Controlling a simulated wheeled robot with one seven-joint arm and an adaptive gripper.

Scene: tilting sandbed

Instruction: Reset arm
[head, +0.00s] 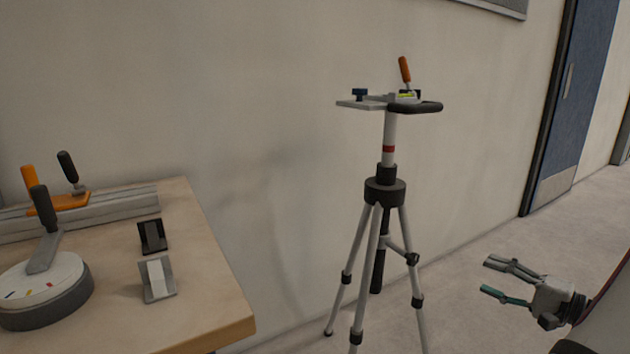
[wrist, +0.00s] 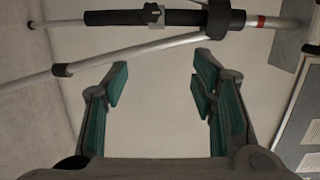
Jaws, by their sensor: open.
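My gripper (head: 492,278) is at the lower right of the head view, open, with nothing between its fingers. It points left, toward the legs of a tripod (head: 385,190), and is apart from it. In the wrist view my gripper (wrist: 160,88) shows two spread fingers with green pads. The tripod (wrist: 150,18) crosses the top of that view, sideways, beyond the fingertips.
A wooden table (head: 215,290) stands at the left with a round dial with a black handle (head: 45,285), an orange clamp (head: 55,203) on a rail, and two small stands. The tripod's top carries a plate (head: 362,104) and an orange-handled lever (head: 404,70). A blue door (head: 580,100) is at right.

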